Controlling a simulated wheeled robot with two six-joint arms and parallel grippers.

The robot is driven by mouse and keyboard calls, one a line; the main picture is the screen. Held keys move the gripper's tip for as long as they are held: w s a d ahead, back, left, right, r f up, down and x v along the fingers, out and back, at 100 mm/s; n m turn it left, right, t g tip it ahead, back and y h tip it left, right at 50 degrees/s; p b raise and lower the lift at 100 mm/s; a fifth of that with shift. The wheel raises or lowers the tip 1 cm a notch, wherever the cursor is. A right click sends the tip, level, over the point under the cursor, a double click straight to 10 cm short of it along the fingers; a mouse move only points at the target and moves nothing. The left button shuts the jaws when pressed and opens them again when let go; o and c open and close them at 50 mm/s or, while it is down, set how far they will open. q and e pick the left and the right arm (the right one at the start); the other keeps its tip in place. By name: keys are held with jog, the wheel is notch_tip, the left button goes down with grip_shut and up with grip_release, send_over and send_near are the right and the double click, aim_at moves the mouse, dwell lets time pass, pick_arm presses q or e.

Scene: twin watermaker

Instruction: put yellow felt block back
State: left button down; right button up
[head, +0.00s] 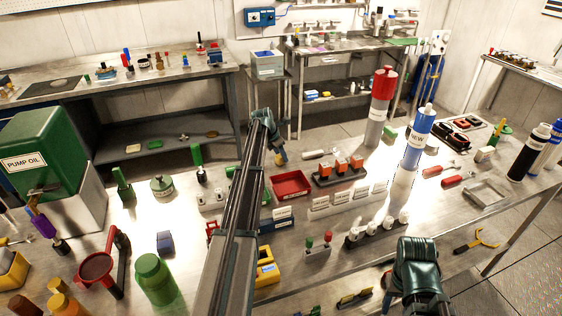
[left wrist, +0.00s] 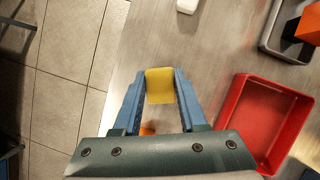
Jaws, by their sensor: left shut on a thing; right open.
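My left gripper (head: 281,158) reaches over the far edge of the steel table in the head view. In the left wrist view its blue fingers (left wrist: 160,90) are shut on the yellow felt block (left wrist: 160,86), which is held at the fingertips. In the head view the block is too small and covered to make out well. The table's edge and the tiled floor lie below and left of the block in the wrist view. My right gripper (head: 387,280) is low at the right front, over the table; it is open, and its fingers are mostly hidden by its own wrist.
A red tray (head: 291,197) stands close to the left gripper; it also shows in the wrist view (left wrist: 247,158). A dark grey holder (head: 343,180) with orange blocks is to its right. Tall red-capped and blue cylinders (head: 418,137) stand farther right. A green pump oil can (head: 45,150) is at left.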

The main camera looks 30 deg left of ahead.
pick_arm(q)
jog(key=shift+f, duration=0.1)
jog(key=shift+c, duration=2.3)
grip_release()
jog(key=p+v, duration=1.1)
jog(key=v, duration=0.1)
